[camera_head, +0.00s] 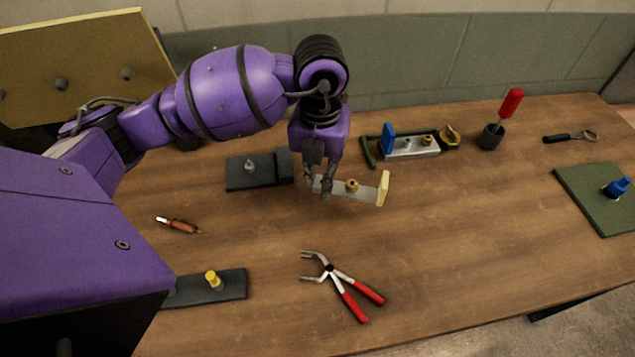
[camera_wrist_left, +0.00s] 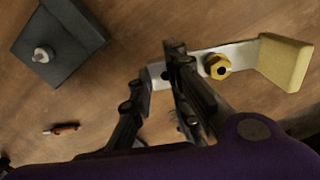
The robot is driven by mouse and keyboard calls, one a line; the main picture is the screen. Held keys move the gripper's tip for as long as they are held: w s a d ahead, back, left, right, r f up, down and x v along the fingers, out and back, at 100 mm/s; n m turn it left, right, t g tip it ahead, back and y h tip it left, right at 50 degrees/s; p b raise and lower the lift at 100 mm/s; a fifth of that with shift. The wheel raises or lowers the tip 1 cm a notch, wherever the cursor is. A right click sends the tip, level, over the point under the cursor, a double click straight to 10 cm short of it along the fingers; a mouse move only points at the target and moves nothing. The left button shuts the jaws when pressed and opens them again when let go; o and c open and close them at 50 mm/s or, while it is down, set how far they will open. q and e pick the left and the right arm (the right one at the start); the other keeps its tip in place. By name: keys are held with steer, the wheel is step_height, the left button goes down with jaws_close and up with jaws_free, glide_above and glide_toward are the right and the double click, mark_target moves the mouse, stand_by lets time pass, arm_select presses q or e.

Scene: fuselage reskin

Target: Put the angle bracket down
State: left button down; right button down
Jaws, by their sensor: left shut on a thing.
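The angle bracket (camera_head: 362,191) is a pale metal strip with a brass nut-like fitting on it and a yellow upright flange at its right end. My left gripper (camera_head: 322,185) is shut on the strip's left end, above the wooden table. In the left wrist view the bracket (camera_wrist_left: 240,58) runs right from between the fingers (camera_wrist_left: 160,80), with its yellow flange at the far right. I cannot tell whether the bracket touches the table. My right gripper does not show.
A dark block with a stud (camera_head: 257,171) lies left of the gripper. Behind is a green tray (camera_head: 371,152) with a blue-ended metal piece. Red-handled pliers (camera_head: 340,284) lie in front. A cup with a red-handled tool (camera_head: 491,137) and a green mat (camera_head: 580,190) are right. The table right of the pliers is clear.

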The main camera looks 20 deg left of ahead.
mark_target(317, 195)
arm_select(q)
steer(key=f, duration=0.1)
steer(key=w+a+f, duration=0.1)
steer(key=f, duration=0.1)
steer(key=shift+w+a, duration=0.25)
steer(key=shift+w, duration=0.15)
steer(key=shift+w+a+f, duration=0.1)
steer(key=shift+f, duration=0.75)
steer(key=shift+w+a+f, duration=0.1)
steer(key=shift+f, duration=0.75)
steer(key=shift+d, duration=0.1)
steer(key=shift+f, duration=0.25)
steer(key=c, duration=1.7)
jaws_free()
steer(key=shift+o, duration=0.2)
steer(key=shift+r, duration=0.1)
step_height(317, 195, up, 12)
steer(key=shift+r, duration=0.15)
